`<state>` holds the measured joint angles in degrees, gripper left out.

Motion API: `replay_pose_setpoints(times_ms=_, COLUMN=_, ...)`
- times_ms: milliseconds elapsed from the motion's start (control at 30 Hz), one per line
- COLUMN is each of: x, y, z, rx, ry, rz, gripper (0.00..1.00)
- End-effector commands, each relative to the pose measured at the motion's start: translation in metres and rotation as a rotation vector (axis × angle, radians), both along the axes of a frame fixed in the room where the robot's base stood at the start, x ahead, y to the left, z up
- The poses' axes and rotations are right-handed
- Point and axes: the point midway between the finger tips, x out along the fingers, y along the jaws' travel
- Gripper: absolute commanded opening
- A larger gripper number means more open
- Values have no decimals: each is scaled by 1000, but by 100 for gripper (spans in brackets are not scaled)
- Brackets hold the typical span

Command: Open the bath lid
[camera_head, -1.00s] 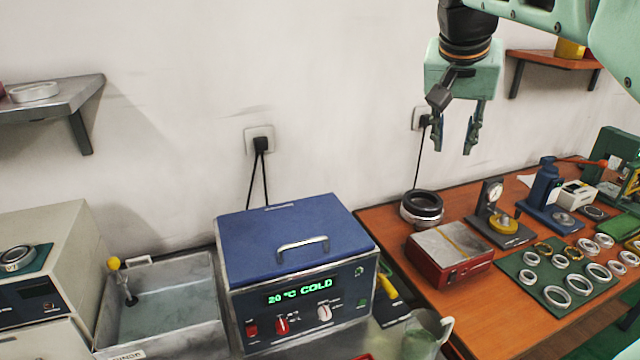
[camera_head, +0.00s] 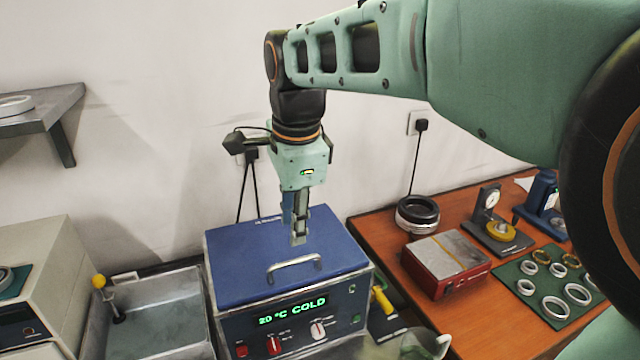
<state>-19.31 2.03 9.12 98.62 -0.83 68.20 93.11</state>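The bath (camera_head: 292,325) is a box with a control panel reading "20 °C COLD". Its blue lid (camera_head: 235,260) is shut flat on top, with a metal bar handle (camera_head: 294,265) near the front edge. My gripper (camera_head: 297,240) points down over the lid, just behind the handle in the picture. It looks apart from the handle, and nothing shows in it. The fingers are seen nearly edge-on, one in front of the other, so their gap is hidden.
A sink-like basin (camera_head: 160,312) with a yellow-knobbed lever stands left of the bath. To the right, a wooden bench (camera_head: 375,238) holds a red box (camera_head: 445,270), a black-topped ring (camera_head: 417,214), a dial gauge stand (camera_head: 490,215) and a green mat with several rings. A glass jug (camera_head: 425,345) stands front right.

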Motion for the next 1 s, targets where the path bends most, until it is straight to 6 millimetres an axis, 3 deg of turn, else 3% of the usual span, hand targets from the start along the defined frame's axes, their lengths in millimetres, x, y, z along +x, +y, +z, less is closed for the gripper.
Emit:
replay_pose_setpoints(times_ms=300, x=10, y=4, z=-60, rx=-4, ry=3, rz=2, gripper=26)
replay_pose_setpoints(times_ms=500, x=15, y=7, z=-84, rx=-3, ry=0, rz=2, gripper=26)
replay_pose_setpoints(times_ms=900, x=17, y=7, z=-91, rx=-2, ry=-2, rz=2, gripper=26)
replay_pose_setpoints(times_ms=1000, x=17, y=7, z=-91, rx=-2, ry=-2, rz=2, gripper=15)
